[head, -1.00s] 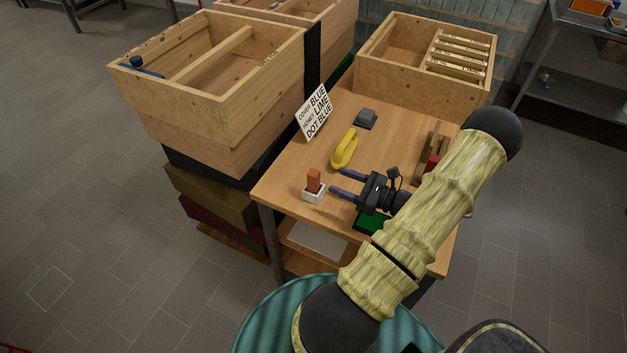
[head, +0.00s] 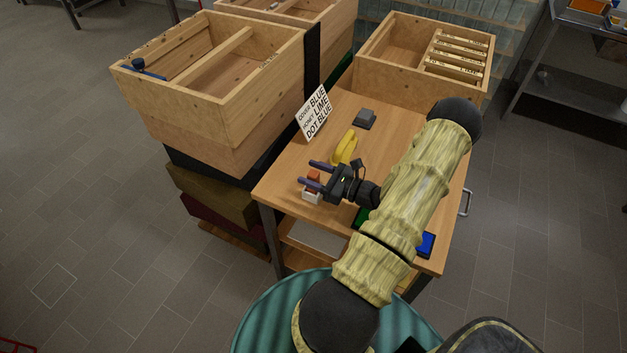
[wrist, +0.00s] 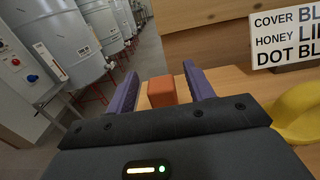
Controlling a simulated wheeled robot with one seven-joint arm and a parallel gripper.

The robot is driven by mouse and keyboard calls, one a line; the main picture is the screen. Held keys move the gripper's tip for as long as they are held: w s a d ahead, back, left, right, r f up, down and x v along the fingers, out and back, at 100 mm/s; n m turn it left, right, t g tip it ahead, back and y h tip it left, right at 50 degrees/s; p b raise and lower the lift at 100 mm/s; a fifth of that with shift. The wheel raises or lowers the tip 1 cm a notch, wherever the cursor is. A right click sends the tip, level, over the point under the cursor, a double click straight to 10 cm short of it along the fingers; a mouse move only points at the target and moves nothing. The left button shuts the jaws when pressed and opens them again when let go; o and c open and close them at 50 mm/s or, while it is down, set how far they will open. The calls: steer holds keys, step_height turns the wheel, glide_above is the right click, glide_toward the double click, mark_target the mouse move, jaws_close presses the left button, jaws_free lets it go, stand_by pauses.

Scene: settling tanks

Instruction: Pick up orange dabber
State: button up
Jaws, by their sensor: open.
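The orange dabber (head: 313,175) stands upright in a small white holder (head: 311,197) near the table's front left corner. In the head view my gripper (head: 316,174) covers part of it. The holder is hidden in the wrist view by the gripper body.
A yellow handled object (head: 344,147) and a grey block (head: 364,119) lie behind my gripper. A sign (head: 314,112) stands at the table's left edge beside stacked wooden boxes (head: 200,130). Green and blue (head: 426,244) pads lie partly under my arm. Another wooden box (head: 385,85) is at the back.

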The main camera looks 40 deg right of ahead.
steer(key=shift+x, duration=0.95)
steer(key=shift+d, duration=0.1)
steer(key=shift+s, duration=0.1)
steer(key=c, duration=1.1)
steer(key=shift+r, duration=0.1)
step_height(320, 180, up, 10)
steer(key=shift+f+b, duration=0.1)
steer(key=shift+b, duration=0.3)
